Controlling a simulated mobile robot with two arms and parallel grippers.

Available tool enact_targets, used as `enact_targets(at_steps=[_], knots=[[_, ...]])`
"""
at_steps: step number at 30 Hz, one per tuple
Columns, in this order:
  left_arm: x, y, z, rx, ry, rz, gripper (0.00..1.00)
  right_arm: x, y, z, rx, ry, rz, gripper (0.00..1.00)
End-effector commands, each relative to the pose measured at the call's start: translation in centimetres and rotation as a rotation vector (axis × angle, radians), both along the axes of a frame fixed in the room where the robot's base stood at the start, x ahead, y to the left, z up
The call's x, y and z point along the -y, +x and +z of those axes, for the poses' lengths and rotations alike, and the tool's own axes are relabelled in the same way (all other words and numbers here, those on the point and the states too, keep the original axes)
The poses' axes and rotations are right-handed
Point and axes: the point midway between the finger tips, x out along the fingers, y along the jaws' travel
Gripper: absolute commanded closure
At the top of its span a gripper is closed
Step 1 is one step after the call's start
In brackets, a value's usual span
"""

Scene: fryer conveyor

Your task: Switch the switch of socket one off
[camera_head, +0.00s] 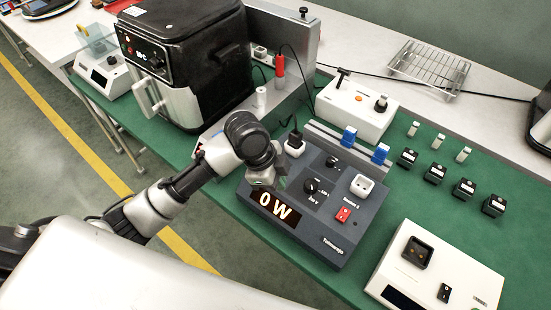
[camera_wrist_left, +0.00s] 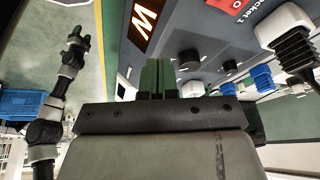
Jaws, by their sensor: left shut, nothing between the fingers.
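The dark grey socket box (camera_head: 322,228) stands on the green bench mat, and its display (camera_head: 275,209) reads 0 W. Socket one (camera_head: 295,150) holds a black plug; its socket and plug also show in the left wrist view (camera_wrist_left: 291,44). Its red switch (camera_wrist_left: 235,4) shows at the top of the left wrist view, cut by the edge and marked O. In the head view my left gripper hides this switch. My left gripper (camera_head: 281,184) is shut and empty above the display side of the box; its fingers (camera_wrist_left: 167,78) show in the left wrist view.
The second socket (camera_head: 362,185) is empty, with its own red switch (camera_head: 343,214). A black knob (camera_head: 311,187) sits mid-panel. An air fryer (camera_head: 185,60) stands behind my left arm. A white box (camera_head: 440,265) is at right. My right gripper (camera_wrist_left: 77,36) shows small, far off.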

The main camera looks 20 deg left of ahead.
Motion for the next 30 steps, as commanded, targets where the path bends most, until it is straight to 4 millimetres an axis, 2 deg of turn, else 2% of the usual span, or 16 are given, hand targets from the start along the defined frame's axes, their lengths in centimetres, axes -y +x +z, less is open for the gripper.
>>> enact_targets(at_steps=[1,6,12,18,30], knots=[[-0.7,1.6,1.1,0.01,0.021,-0.062,1.0,0.0,0.0,0.0,0.0,0.0,0.0,0.44],[-2.8,5.2,4.3,0.006,0.055,-0.248,1.0,0.0,0.0,0.0,0.0,0.0,0.0,0.44],[-5.1,7.8,7.8,0.003,0.065,-0.372,1.0,0.0,0.0,0.0,0.0,0.0,0.0,0.44],[-6.1,8.7,9.3,0.002,0.062,-0.415,1.0,0.0,0.0,0.0,0.0,0.0,0.0,0.44],[-6.0,8.7,9.2,0.001,0.06,-0.419,1.0,0.0,0.0,0.1,0.0,0.0,0.0,0.44]])
